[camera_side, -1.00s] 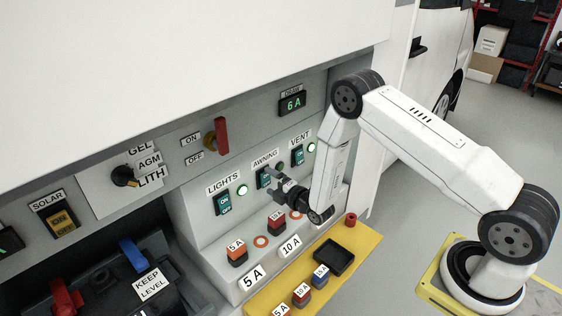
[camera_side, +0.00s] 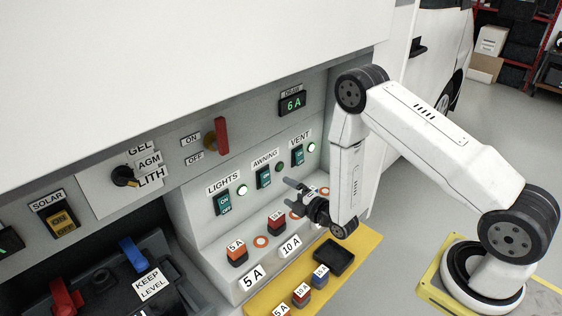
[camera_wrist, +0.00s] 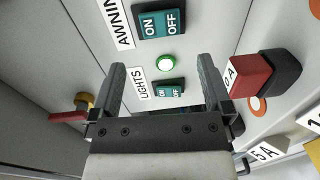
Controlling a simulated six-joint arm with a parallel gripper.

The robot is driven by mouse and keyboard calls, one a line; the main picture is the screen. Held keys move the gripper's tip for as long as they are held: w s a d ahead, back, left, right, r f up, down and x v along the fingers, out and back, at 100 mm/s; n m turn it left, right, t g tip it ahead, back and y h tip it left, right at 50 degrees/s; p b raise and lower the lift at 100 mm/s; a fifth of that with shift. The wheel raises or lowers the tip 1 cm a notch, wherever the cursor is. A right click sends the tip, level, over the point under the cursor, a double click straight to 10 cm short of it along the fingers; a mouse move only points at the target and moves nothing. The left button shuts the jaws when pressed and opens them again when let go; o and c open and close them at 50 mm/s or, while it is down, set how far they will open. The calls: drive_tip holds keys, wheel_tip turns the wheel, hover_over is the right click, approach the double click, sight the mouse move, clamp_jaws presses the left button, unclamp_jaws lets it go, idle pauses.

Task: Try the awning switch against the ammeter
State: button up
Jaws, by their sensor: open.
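The awning switch (camera_side: 264,177) is a teal rocker on the sloped panel, between the lights and vent switches. Its lamp (camera_side: 280,167) looks dark. The awning switch also shows at the top of the wrist view (camera_wrist: 160,22), with ON and OFF legible. The ammeter (camera_side: 292,103), labelled DRAW, reads 6 A in green. My gripper (camera_side: 289,194) is open and empty, below and right of the awning switch, apart from it. In the wrist view its fingers (camera_wrist: 161,72) stand either side of the lights switch (camera_wrist: 169,91), with nothing between them touching.
The lights lamp (camera_side: 242,191) and vent lamp (camera_side: 311,147) glow green. Red and orange fuses (camera_side: 237,253) sit on the ledge below the switches. A yellow shelf (camera_side: 347,268) holds loose fuses and a black tray (camera_side: 334,257). A red-handled isolator (camera_side: 222,136) protrudes upper left.

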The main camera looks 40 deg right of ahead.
drive_tip(key=c, duration=0.8)
drive_tip(key=shift+s+m, duration=0.25)
drive_tip(key=shift+m, duration=0.35)
clamp_jaws()
drive_tip(key=s+r+m, duration=0.2)
drive_tip(key=s+m, duration=0.4)
drive_tip(key=m, duration=1)
drive_tip(key=shift+s+m, duration=0.2)
drive_tip(key=shift+m, duration=0.2)
